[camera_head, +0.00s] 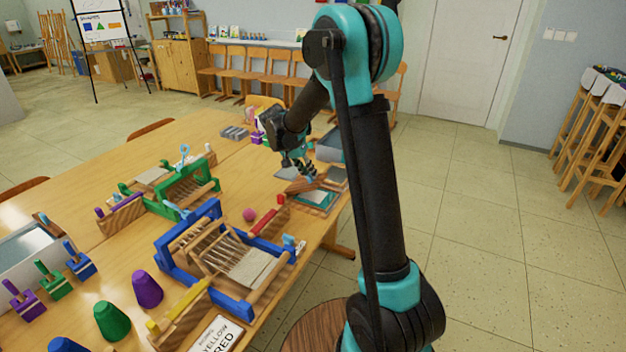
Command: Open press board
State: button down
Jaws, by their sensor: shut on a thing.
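My gripper (300,170) points down over the far right end of the wooden table. Its fingers are closed on a small brown wooden board (302,185), which looks like the press board. The board appears slightly raised above a flat teal-edged piece (318,200) with a grey surface. Its far side and any hinge are hidden by my gripper, and the exact contact is too small to see clearly.
A blue loom (190,278) and a green loom (187,190) stand on the table (75,205). A grey tray (330,146) is behind my gripper.

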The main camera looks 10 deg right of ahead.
jog(key=c, duration=2.2)
grip_release()
jog(key=w+a, duration=0.1)
jog(key=a, duration=0.1)
jog(key=w+a+r, duration=0.1)
jog(key=a, duration=0.1)
jog(key=w+a+r, duration=0.1)
jog(key=w+a, duration=0.1)
jog(key=shift+w+a+r, duration=0.1)
jog(key=shift+a+r, duration=0.05)
jog(key=shift+a, duration=0.05)
jog(key=shift+o, duration=0.8)
jog(key=shift+w+a, duration=0.15)
jog(key=shift+a, duration=0.05)
jog(key=shift+o, duration=0.2)
jog(key=o, duration=1)
jog(key=shift+f, duration=0.2)
jog(key=shift+r, duration=0.1)
jog(key=shift+c, duration=0.5)
jog(key=shift+d, duration=0.1)
jog(key=shift+c, duration=0.2)
jog(key=shift+r, duration=0.1)
